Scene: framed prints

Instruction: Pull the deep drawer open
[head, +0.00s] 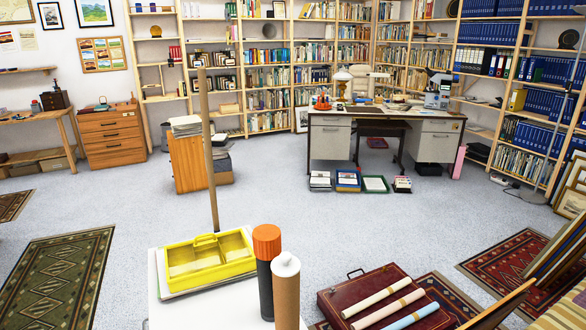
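Several drawer fronts show, and I cannot tell which is the deep drawer. A wooden chest of drawers (112,137) stands at the back left with its drawers closed. The desk (400,114) at the back has a grey left pedestal (330,142) and a grey right pedestal (433,146), whose fronts look closed. A low orange wooden cabinet (188,162) stands in the middle left with papers on top. Neither of my grippers is in view.
Close in front is a white-topped unit (208,308) bearing a yellow tray (208,262) and two upright tubes. A wooden pole (208,150) rises behind the tray. A dark red case (345,292) with rolled sheets lies right. Grey floor (290,200) is open towards the desk.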

